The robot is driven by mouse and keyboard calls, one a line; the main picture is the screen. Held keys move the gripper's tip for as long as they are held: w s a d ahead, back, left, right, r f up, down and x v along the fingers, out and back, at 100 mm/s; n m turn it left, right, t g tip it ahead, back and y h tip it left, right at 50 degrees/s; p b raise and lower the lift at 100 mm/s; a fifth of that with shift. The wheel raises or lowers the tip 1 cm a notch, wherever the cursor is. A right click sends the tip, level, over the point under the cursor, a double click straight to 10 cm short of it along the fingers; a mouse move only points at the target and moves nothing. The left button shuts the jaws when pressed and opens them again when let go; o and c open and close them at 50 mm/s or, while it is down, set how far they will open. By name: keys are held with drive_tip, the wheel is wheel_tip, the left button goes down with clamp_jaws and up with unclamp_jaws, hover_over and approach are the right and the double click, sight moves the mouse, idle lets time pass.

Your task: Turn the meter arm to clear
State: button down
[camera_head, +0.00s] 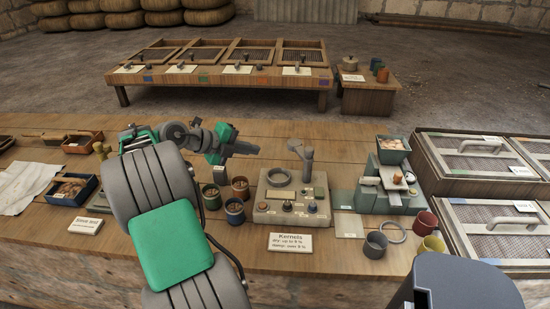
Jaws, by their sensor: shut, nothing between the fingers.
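The meter (265,207) is a beige box on the wooden bench, with a dark round ring on its top left and several knobs along its front. Its grey meter arm (306,165) stands up at the back right, its head raised and apart from the ring. My gripper (216,160) is to the left of the meter, above the small cups, and appears to point down. Its fingers are shut and empty, and it is clear of the meter arm. The fingertips are small and partly lost against the cups.
Several small cups (240,188) stand left of the meter. A green-grey grinder (398,195) is at right, with meshed trays (480,160) beyond. A blue bin (72,188) is at left. Bench space behind the meter is clear.

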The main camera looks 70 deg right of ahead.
drive_tip(key=p, duration=0.2)
approach(293, 151)
wheel_tip(293, 151, down, 3)
drive_tip(key=s+d, duration=0.1)
drive_tip(key=d, duration=0.1)
drive_tip(key=s+d, duration=0.2)
drive_tip(key=shift+s+f+p, duration=0.2)
drive_tip(key=shift+s+p, duration=0.05)
drive_tip(key=shift+p, duration=0.05)
drive_tip(key=shift+w+d+f+b, duration=0.1)
drive_tip(key=shift+b, duration=0.3)
